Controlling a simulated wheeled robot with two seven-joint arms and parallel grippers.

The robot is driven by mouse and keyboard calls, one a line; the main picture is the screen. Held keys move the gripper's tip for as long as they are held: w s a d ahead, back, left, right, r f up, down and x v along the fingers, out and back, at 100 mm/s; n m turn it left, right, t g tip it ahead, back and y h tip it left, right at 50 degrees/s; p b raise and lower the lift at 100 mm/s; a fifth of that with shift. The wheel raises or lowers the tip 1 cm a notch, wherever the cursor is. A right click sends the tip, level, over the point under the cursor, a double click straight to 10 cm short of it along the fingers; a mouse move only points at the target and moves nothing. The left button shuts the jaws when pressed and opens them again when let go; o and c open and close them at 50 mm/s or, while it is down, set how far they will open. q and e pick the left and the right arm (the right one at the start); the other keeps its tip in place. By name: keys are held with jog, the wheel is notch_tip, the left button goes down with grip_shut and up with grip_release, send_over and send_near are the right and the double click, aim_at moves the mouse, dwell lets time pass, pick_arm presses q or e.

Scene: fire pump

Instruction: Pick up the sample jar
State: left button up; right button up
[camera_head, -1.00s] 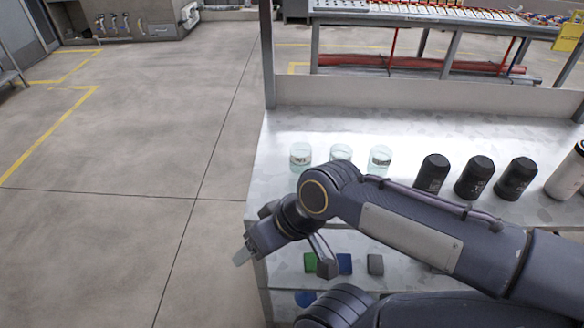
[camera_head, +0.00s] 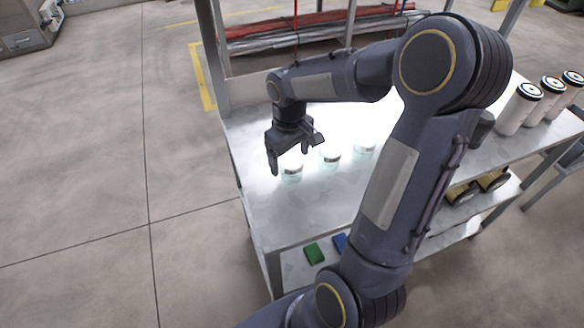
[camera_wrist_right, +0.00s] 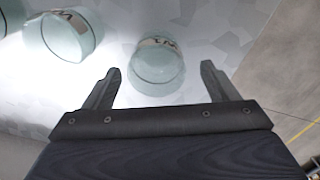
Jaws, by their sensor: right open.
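Three pale glass sample jars with labels stand in a row on the table top. The leftmost jar (camera_head: 292,171) is just below my right gripper (camera_head: 289,160) in the head view. The middle jar (camera_head: 330,156) and the third jar (camera_head: 364,147) stand to its right. In the right wrist view, the nearest jar (camera_wrist_right: 158,66) lies between and slightly beyond the open fingers of my right gripper (camera_wrist_right: 161,80). A second jar (camera_wrist_right: 68,36) is left of the fingers there. The gripper holds nothing. My left gripper is out of view.
The metal table (camera_head: 285,215) has its left edge close to the jars. Several white canisters with dark lids (camera_head: 520,108) stand at its right. A green item (camera_head: 314,253) and a blue item (camera_head: 340,242) lie on the lower shelf.

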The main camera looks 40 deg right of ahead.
jog(key=f, duration=0.5)
jog(key=shift+s+d+p, duration=0.1)
jog(key=shift+d+p, duration=0.1)
jog(key=shift+p, duration=0.15)
jog(key=c, duration=1.1)
